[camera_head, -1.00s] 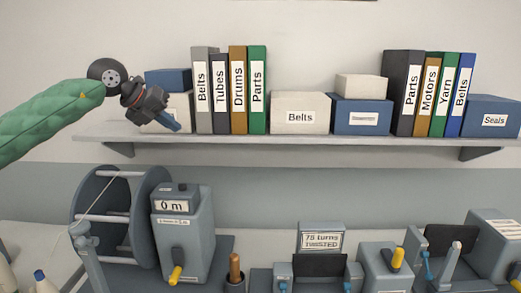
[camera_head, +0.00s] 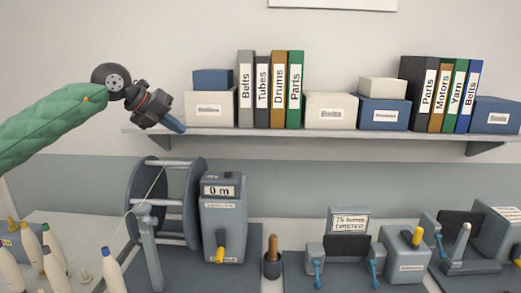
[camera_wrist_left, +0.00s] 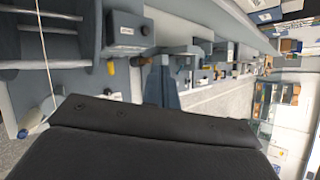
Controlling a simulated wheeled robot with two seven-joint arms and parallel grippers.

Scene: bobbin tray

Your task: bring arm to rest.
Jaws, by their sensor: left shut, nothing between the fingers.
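My left arm in its green sleeve comes in from the left in the head view. My left gripper (camera_head: 172,124) is dark with blue fingertips, shut and empty. It points down and to the right, in front of the left end of the wall shelf (camera_head: 310,132). In the left wrist view the dark gripper body (camera_wrist_left: 150,140) fills the lower part, and the fingers there cannot be told apart clearly. My right arm and right gripper are in neither view.
Binders and boxes (camera_head: 331,110) stand on the shelf. Below are a reel (camera_head: 165,200), a counter box (camera_head: 223,225) reading 0 m, and a "75 turns" machine (camera_head: 348,225). White cones (camera_head: 55,270) stand at lower left. The wall left of the shelf is bare.

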